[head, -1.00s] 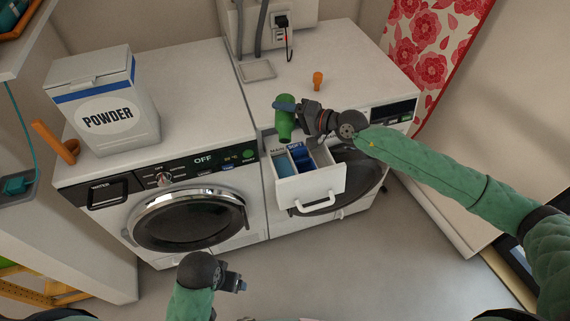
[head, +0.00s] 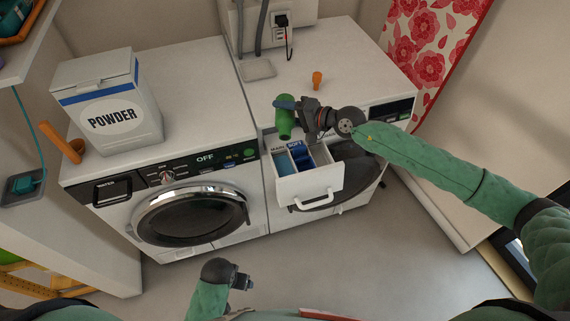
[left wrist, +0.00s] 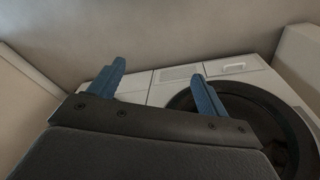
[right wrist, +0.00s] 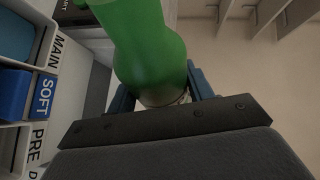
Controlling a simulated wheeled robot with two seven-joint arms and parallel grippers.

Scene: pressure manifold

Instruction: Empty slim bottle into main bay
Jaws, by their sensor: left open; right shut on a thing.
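A slim green bottle (head: 284,124) is in my right gripper (head: 288,104), just above the back-left of the open detergent drawer (head: 322,181). The bottle fills the space between the blue fingers in the right wrist view (right wrist: 150,50). The main bay (head: 283,164) is the drawer's left compartment, labelled MAIN, with light blue inside. The bay labelled SOFT (head: 300,158) is beside it, darker blue. The right wrist view also shows a PRE label. I cannot see any liquid pouring. My left gripper (head: 243,281) is open and empty, low in front of the machines.
A POWDER box (head: 110,105) stands on the left machine (head: 190,85). An orange cap-like piece (head: 317,79) sits on the right machine's top. An orange object (head: 62,143) is at the left. The floor in front is clear.

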